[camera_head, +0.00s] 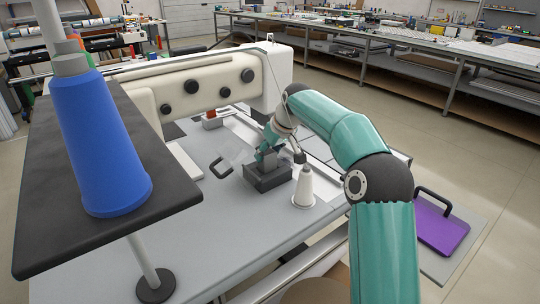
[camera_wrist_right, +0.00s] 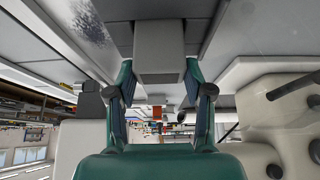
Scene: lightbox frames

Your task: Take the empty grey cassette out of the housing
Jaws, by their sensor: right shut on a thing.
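The dark grey housing (camera_head: 268,180) stands on the grey machine table in the head view. A small grey cassette (camera_head: 267,159) stands upright at its top; its lower part is hidden, so I cannot tell how deep it sits. My right gripper (camera_head: 264,150) is directly above the housing, shut on the cassette. In the right wrist view the teal fingers (camera_wrist_right: 159,75) lie on both sides of a grey block, the cassette (camera_wrist_right: 158,38). My left gripper is not in view.
A white thread cone (camera_head: 304,190) stands just right of the housing. A clear plate with a dark handle (camera_head: 221,166) is at its left. The cream sewing machine (camera_head: 180,85) is behind. A blue thread cone (camera_head: 100,150) stands on a black shelf (camera_head: 45,215). A purple plate (camera_head: 440,228) lies at right.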

